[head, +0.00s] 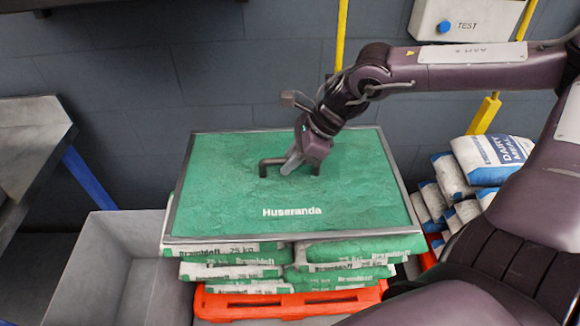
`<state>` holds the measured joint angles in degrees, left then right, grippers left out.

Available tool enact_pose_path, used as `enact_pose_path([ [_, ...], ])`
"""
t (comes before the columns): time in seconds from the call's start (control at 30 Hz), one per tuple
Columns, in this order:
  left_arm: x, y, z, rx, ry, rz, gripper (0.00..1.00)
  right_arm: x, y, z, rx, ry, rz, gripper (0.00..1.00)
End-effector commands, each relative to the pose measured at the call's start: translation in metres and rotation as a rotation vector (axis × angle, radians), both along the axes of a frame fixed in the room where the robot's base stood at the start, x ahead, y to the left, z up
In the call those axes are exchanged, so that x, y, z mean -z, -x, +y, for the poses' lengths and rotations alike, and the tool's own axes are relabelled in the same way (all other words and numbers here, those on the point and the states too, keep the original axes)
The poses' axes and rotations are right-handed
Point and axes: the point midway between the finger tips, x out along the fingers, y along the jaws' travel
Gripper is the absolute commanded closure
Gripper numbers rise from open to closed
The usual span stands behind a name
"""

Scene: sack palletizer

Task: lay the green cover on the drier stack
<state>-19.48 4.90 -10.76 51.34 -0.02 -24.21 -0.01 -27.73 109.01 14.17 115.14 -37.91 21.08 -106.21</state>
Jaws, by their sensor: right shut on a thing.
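The green cover (235,185) is a flat panel with a grey rim and the word "Huseranda". It lies over the top of a stack of green and white sacks (235,271) marked "Brambloft 25 kg". Whether it rests fully on the sacks or sits just above them, I cannot tell. My right gripper (291,166) comes in from the right and is shut on the cover's dark handle (266,161) at its middle. The stack stands on an orange pallet (290,306). My left gripper is not in view.
A second stack of white and blue sacks (488,158) marked "Dairy Meal" stands at the right. A grey open bin (98,275) is at the left, beside a metal table (30,140). A box marked "TEST" (463,20) with a blue button hangs on the back wall.

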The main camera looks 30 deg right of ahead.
Motion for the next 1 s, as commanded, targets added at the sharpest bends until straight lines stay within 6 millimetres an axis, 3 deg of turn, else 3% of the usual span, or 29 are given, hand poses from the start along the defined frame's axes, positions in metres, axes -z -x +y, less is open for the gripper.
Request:
enact_pose_path([
  [0.17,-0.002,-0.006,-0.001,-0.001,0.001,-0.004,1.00,0.021,0.000,0.000,-0.001,0.000,0.000,1.00],
  [0.67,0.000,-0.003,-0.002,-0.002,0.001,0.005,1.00,0.025,-0.001,0.000,-0.001,-0.001,-0.003,1.00],
  [0.7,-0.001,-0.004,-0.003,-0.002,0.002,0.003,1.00,0.026,0.000,0.000,-0.001,0.001,0.001,0.81],
  [0.83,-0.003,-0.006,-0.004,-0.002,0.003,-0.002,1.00,0.025,0.000,0.000,-0.001,0.000,0.001,0.64],
  [1.0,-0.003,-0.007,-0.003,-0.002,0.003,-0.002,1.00,0.025,0.000,0.000,-0.001,0.000,0.001,0.62],
])
